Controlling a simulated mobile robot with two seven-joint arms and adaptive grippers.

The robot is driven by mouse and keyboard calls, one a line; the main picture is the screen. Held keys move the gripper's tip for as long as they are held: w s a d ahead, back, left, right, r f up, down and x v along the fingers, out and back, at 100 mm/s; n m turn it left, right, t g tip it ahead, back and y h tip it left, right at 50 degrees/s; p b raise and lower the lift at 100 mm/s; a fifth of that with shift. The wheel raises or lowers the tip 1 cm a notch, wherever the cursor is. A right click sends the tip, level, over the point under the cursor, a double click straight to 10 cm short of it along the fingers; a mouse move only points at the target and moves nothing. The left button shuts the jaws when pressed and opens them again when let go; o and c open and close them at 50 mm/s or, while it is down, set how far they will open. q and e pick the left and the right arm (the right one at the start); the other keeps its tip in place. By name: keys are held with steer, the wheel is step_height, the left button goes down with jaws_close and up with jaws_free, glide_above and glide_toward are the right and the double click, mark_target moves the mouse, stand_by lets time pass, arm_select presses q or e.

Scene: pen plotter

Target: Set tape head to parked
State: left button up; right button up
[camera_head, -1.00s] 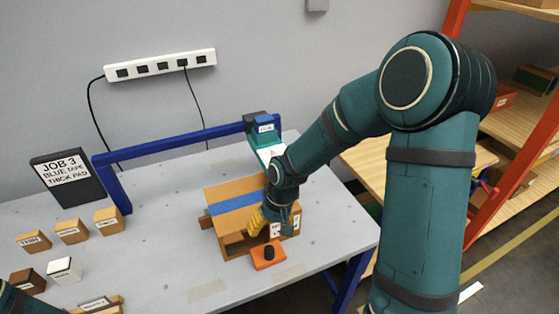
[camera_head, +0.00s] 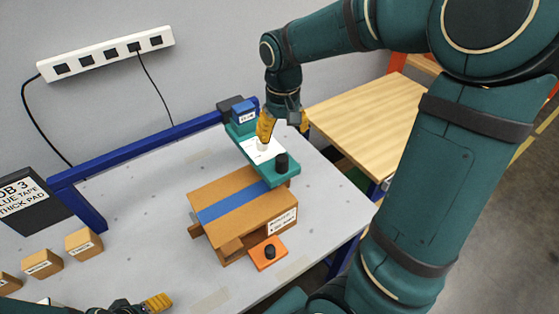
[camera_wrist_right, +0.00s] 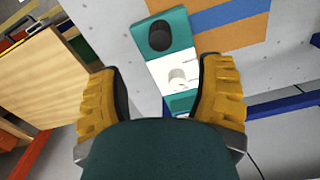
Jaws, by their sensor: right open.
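The tape head looks to be the teal carriage (camera_head: 285,180) on the blue gantry rail, beyond the box's back edge. It has a black knob (camera_head: 282,161) and a white plate with a small white peg (camera_head: 262,148). A blue tape strip (camera_head: 235,203) crosses the brown box (camera_head: 265,212). My right gripper (camera_head: 284,127) is open above the carriage. In the right wrist view its spread fingers (camera_wrist_right: 157,98) frame the white peg (camera_wrist_right: 178,76), with no clear contact. My left gripper (camera_head: 140,303) is partly visible at the bottom left; its opening is unclear.
The blue gantry rail (camera_head: 150,147) spans the grey table (camera_head: 140,235). An orange pad (camera_head: 269,252) with a black knob is at the box's front. Small labelled blocks (camera_head: 84,243) and a dark job sign (camera_head: 30,208) stand left. A wooden table (camera_head: 370,115) stands right.

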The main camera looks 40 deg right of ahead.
mark_target(282, 157)
arm_select(q)
step_height(282, 157, down, 2)
steer(key=shift+b, duration=0.8)
arm_select(e)
step_height(282, 157, down, 11)
steer(key=shift+f, duration=0.15)
steer(key=shift+w, duration=0.1)
jaws_close()
